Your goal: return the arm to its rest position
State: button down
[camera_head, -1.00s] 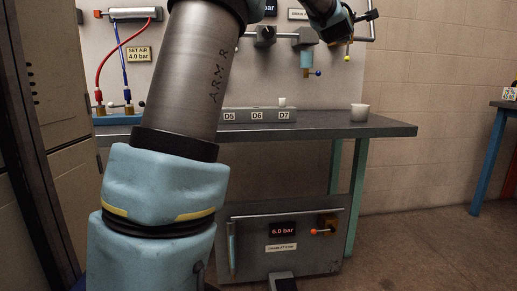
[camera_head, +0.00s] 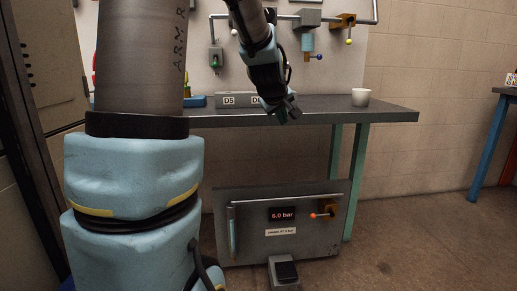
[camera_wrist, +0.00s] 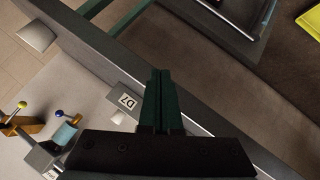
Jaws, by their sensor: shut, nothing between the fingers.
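My gripper (camera_head: 283,115) hangs from my arm in front of the workbench (camera_head: 390,118), pointing down near the bench's front edge. In the wrist view its two dark green fingers (camera_wrist: 162,98) lie together with nothing between them. My large arm link fills the left of the head view and hides part of the bench and panel.
A white cup (camera_head: 361,97) stands at the bench's right end. Pipes and valves (camera_head: 307,18) are on the wall panel. A 6.0 bar unit (camera_head: 300,248) stands below. Floor at right is clear.

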jog(key=s+a+f+m+g+y, duration=0.1)
jog(key=s+a+f+m+g, duration=0.1)
jog(key=s+a+f, duration=0.5)
jog(key=s+a+f+m+g+y+b, duration=0.1)
jog(key=s+a+f+m+g, duration=0.2)
jog(key=s, duration=0.5)
jog(key=s+a+f+m+g+y, duration=0.1)
jog(key=s+a+f+g, duration=0.1)
jog(key=s+a+f, duration=0.4)
notch_tip(320, 180, down, 10)
jog(key=s+d+b, duration=0.2)
jog(key=s+b, duration=0.1)
jog(key=b, duration=0.6)
jog(key=w+p+v, duration=0.3)
jog(key=p+v, duration=1.3)
jog(key=p, duration=0.1)
jog(key=w+r+p+v, duration=0.1)
jog(key=w+p+v, duration=0.2)
jog(key=p+v, duration=1.3)
jog(key=shift+w+r+g+p, duration=0.4)
jog(key=shift+w+r+p, duration=0.1)
jog(key=shift+r, duration=0.1)
